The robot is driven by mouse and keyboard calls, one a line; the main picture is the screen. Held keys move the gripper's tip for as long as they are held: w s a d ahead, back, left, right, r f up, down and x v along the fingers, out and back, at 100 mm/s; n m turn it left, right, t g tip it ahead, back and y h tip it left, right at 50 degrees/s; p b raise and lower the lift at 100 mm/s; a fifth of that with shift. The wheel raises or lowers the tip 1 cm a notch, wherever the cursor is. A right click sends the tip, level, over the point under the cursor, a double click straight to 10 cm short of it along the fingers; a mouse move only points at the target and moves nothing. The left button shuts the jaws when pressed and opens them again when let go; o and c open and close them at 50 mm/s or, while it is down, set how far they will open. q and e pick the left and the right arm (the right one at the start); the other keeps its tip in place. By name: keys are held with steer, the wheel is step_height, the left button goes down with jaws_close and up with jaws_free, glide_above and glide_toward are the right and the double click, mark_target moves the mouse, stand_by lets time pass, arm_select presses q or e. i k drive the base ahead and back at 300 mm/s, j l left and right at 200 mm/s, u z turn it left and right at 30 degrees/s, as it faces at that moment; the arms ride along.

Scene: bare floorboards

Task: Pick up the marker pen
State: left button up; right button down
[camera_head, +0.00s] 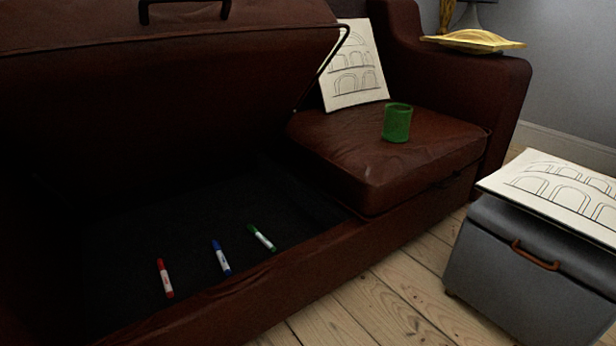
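Three marker pens lie apart on the dark floor of the open storage space under the sofa seat. A red marker pen (165,278) is at the left, a blue marker pen (221,258) is in the middle, and a green marker pen (262,238) is at the right. Each has a white label band. Neither of my grippers shows in the head view.
The dark red sofa's lifted seat lid (150,100) slants above the pens; its front edge (260,292) borders the storage space. A green cup (397,123) stands on the seat cushion (375,165). A drawing (352,68) leans behind; another (565,192) lies on a grey box (520,275).

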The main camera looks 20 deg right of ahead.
mark_target(226, 271)
steer(key=i+l+u, duration=0.15)
steer(key=u, duration=0.8)
steer(key=i+l+u, duration=0.1)
steer(key=l+u, duration=0.25)
steer(key=l, duration=0.4)
steer(key=l+u, duration=0.35)
steer(key=l, duration=0.85)
steer(key=i, duration=0.05)
